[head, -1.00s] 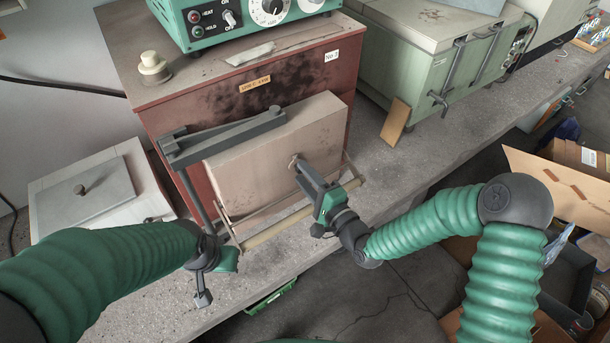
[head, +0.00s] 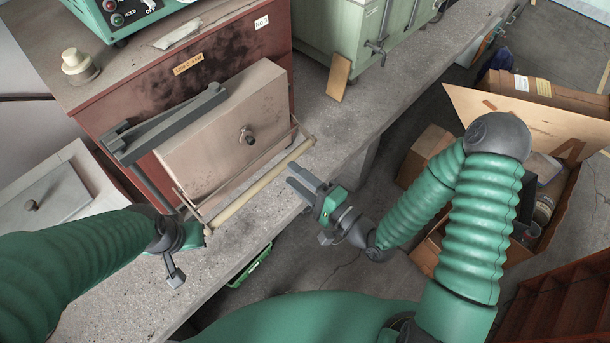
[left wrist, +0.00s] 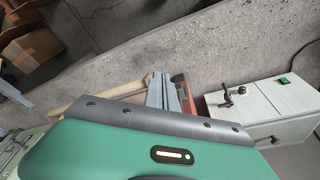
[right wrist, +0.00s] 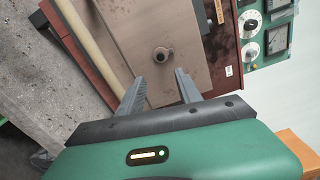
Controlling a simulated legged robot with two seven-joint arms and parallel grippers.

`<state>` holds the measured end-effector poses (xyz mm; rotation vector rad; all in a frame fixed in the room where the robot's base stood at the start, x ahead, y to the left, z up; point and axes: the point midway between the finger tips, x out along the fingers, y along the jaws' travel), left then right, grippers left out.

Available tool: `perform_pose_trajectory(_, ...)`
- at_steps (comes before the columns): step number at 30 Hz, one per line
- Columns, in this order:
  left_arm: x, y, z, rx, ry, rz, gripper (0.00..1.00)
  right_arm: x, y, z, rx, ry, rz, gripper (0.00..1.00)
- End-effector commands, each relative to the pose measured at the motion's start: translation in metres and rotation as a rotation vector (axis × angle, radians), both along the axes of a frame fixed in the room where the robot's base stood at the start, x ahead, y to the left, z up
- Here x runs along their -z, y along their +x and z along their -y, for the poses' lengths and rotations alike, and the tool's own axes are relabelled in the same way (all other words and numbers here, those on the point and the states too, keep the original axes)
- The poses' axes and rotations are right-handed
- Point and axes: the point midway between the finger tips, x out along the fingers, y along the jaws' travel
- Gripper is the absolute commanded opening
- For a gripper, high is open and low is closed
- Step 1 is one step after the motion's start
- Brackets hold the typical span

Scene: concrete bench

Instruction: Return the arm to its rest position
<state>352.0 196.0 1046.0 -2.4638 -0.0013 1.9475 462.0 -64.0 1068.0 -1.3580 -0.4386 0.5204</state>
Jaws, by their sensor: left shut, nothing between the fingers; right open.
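My right gripper (head: 306,190) is open and empty. It hangs over the front edge of the bench, to the right of the furnace door (head: 215,165) and apart from its knob (head: 247,135). In the right wrist view its spread fingers (right wrist: 160,90) point toward the door knob (right wrist: 162,56), with nothing between them. My left gripper (head: 174,272) is shut and empty, low in front of the furnace's left side. Its closed fingers show in the left wrist view (left wrist: 165,92). The beige door stands against the red-brown furnace (head: 130,70).
A pale handle bar (head: 262,185) runs along the door's lower front. A white box (head: 50,205) stands at left, a tan block (head: 338,77) on the concrete bench (head: 365,110). An open cardboard box (head: 540,125) is on the right.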

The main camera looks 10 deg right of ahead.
Motion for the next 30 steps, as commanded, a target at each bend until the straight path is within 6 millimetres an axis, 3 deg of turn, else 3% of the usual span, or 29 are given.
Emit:
perform_pose_trajectory(1,-0.016,0.000,0.000,0.000,0.000,-0.001,0.00,-0.007,-0.006,0.005,0.002,0.001,-0.007,0.41)
perform_pose_trajectory(4,-0.021,-0.001,0.000,0.000,0.000,-0.002,0.00,-0.003,-0.018,0.013,0.001,0.000,-0.004,0.41)
perform_pose_trajectory(22,-0.020,-0.001,0.000,0.000,0.000,-0.002,0.00,0.008,-0.023,0.015,-0.015,-0.058,-0.004,0.41)
perform_pose_trajectory(26,-0.017,-0.001,0.000,0.000,0.000,-0.002,0.00,0.050,-0.020,0.021,-0.105,-0.445,-0.040,0.41)
perform_pose_trajectory(28,-0.014,-0.001,0.000,0.000,0.000,-0.002,0.00,0.077,-0.018,0.043,-0.174,-0.764,-0.076,0.41)
perform_pose_trajectory(30,-0.012,-0.001,0.000,0.000,0.000,-0.002,0.00,0.091,-0.019,0.076,-0.243,-1.068,-0.134,0.41)
